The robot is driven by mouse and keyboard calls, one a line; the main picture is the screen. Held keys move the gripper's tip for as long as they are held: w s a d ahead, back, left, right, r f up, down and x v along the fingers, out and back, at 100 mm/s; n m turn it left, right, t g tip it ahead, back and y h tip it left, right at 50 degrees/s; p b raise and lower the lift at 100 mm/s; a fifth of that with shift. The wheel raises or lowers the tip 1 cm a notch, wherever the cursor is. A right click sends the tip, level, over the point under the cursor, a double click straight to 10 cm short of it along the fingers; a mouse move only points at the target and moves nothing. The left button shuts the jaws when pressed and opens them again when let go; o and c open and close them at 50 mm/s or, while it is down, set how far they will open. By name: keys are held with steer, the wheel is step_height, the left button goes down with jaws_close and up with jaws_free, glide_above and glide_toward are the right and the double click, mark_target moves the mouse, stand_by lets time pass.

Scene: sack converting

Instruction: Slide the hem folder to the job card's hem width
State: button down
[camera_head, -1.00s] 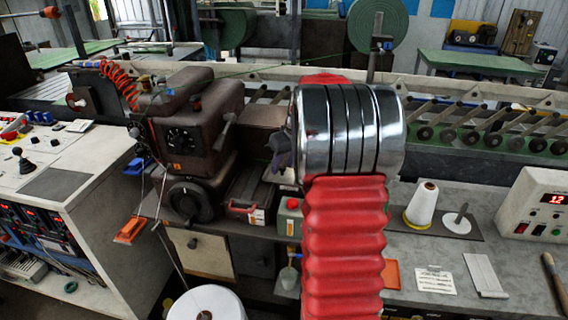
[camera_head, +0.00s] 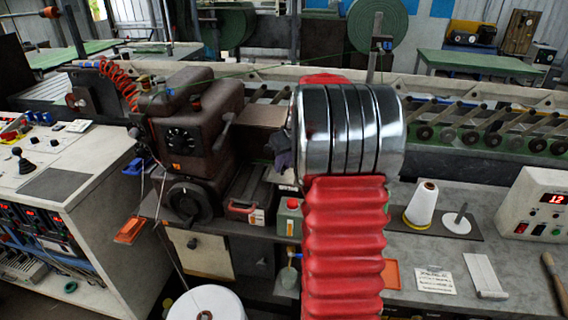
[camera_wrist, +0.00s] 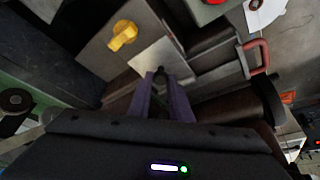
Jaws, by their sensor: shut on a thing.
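In the wrist view my gripper (camera_wrist: 161,80) has its two purple fingers closed around a small dark knob (camera_wrist: 159,72). The knob stands at the edge of a pale metal plate (camera_wrist: 153,57), which appears to be part of the hem folder. In the head view my gripper (camera_head: 282,158) shows only partly, beside the sewing machine (camera_head: 196,125); my silver and red arm hides the rest and the folder. The job card (camera_head: 435,281) seems to be the white written card on the bench; its writing is too small to read.
A red-handled box (camera_head: 246,197) sits beside the machine. A thread cone (camera_head: 422,204) and a display box (camera_head: 540,207) reading about 1.2 stand on the right bench.

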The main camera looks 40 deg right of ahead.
steer(key=shift+s+d, duration=0.15)
steer(key=c, duration=1.6)
jaws_free()
steer(key=shift+c, duration=0.2)
steer(key=shift+r, duration=0.1)
steer(key=v, duration=1.3)
steer(key=shift+s+r, duration=0.15)
steer(key=shift+r, duration=0.1)
steer(key=shift+m, duration=0.3)
